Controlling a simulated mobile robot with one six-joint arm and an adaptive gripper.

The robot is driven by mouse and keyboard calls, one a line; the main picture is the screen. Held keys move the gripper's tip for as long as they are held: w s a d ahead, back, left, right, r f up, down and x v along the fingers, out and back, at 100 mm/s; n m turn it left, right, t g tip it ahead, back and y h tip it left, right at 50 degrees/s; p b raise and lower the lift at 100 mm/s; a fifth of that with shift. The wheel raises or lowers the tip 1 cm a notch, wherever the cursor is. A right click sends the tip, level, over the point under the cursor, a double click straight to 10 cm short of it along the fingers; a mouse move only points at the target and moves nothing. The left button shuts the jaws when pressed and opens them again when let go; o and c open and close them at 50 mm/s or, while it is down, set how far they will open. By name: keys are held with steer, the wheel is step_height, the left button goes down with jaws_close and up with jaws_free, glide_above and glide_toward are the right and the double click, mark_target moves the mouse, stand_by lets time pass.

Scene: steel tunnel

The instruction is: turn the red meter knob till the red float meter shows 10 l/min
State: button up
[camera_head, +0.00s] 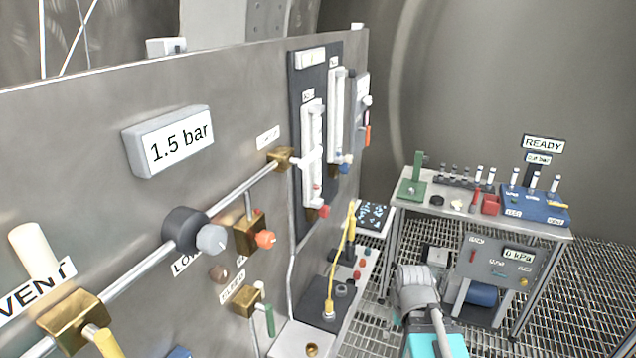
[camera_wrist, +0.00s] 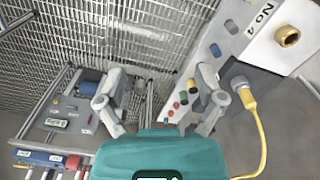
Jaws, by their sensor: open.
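The red float meter (camera_head: 312,145) is a clear upright tube in a white frame on a dark plate at the panel's right part. A small red mark shows low in its tube; the scale is too small to read. The red meter knob (camera_head: 324,211) sits at its foot. Neither can be made out in the wrist view. My gripper (camera_wrist: 160,78) is open and empty in the wrist view, its fingers spread above the grating floor. In the head view the end of my arm is low, right of the panel and well apart from the knob; its fingers are unclear there.
A second float meter (camera_head: 337,115) with a blue knob (camera_head: 346,167) stands just right of the red one. A yellow cable (camera_head: 341,260) hangs below the meters from a socket box. A pipe (camera_head: 150,265) with valves crosses the panel. A cart (camera_head: 408,208) stands behind right.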

stand_by(0.3)
steer(key=n+t+y, duration=0.6)
steer(key=n+y, duration=0.5)
steer(key=y, duration=0.6)
glide_toward(328, 211)
steer(key=d, duration=0.3)
steer(key=shift+s+a, duration=0.15)
steer(key=shift+s, duration=0.25)
steer(key=shift+a, duration=0.15)
steer(key=shift+m, duration=0.3)
steer(key=x, duration=1.3)
steer(key=shift+w+a+f, duration=0.1)
steer(key=shift+w+a, duration=0.1)
steer(key=shift+a, duration=0.1)
